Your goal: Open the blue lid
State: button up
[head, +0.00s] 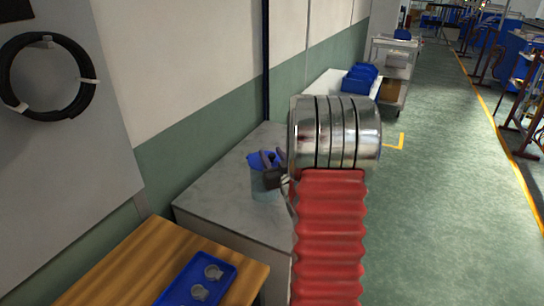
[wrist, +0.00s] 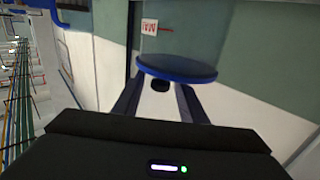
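The blue lid (head: 258,159) is at the top of a grey, see-through-looking jar (head: 265,187) on the grey cabinet. In the wrist view the lid (wrist: 177,68) is a round disc seen nearly edge-on, with a small dark knob (wrist: 160,85) facing me. My gripper (head: 268,160) is at the jar's top. In the wrist view its two fingers (wrist: 160,92) stand either side of the knob, with gaps visible, so it looks open. The fingertips are partly hidden by the lid. Whether the lid still touches the jar is unclear.
A wooden table (head: 128,262) with a blue tray (head: 180,292) holding two small round grey pieces is in front. The cabinet top (head: 215,190) is mostly bare. The wall is close on the left. Blue bins (head: 359,78) stand farther back. A floor aisle is open on the right.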

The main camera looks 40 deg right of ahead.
jog(key=shift+c, duration=0.4)
grip_shut()
